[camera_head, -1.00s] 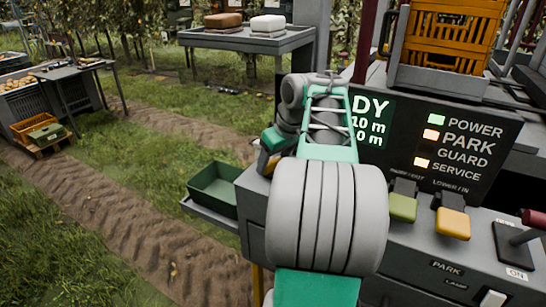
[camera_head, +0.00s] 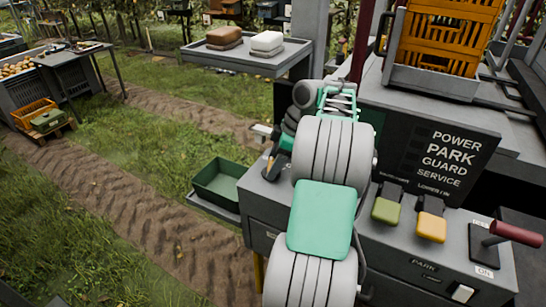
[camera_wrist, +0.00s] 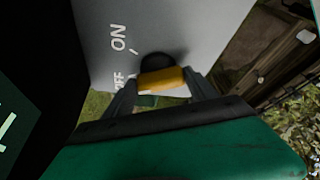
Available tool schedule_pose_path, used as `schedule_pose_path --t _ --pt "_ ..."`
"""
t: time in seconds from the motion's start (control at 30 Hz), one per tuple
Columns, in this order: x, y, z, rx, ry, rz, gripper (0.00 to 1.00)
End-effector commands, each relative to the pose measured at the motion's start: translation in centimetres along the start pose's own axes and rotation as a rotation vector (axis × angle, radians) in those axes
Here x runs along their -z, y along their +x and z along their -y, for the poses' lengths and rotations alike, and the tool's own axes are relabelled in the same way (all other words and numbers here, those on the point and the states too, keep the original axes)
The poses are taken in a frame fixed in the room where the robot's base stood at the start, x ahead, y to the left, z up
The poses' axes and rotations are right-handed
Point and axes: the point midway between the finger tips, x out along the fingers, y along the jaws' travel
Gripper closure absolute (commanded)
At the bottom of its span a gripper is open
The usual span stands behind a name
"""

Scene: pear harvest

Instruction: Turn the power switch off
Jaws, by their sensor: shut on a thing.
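The power switch has a yellow handle (camera_wrist: 162,80) on a dark round pivot (camera_wrist: 155,60) on a grey panel face (camera_wrist: 180,25) in the wrist view. The panel carries the letters ON and OFF; the handle lies level with OFF, which is partly cut off by my gripper. My gripper (camera_wrist: 160,84) is shut on the handle, one dark finger on each side. In the head view my arm hides most of the switch side. The black status board (camera_head: 450,160) lists POWER, PARK, GUARD and SERVICE, with no lamps lit.
A green lever (camera_head: 387,210), a yellow lever (camera_head: 431,226) and a red-handled lever (camera_head: 514,233) stand on the console top. An orange crate (camera_head: 450,38) sits behind. A green tray (camera_head: 222,182) is left of the console, with open grass beyond.

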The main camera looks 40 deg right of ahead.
Motion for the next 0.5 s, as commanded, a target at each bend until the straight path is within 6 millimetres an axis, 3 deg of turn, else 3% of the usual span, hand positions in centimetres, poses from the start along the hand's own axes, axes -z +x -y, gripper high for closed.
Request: schedule_pose_path --t 0.5 --pt "0.02 0.01 -0.03 0.038 -0.091 0.001 0.75"
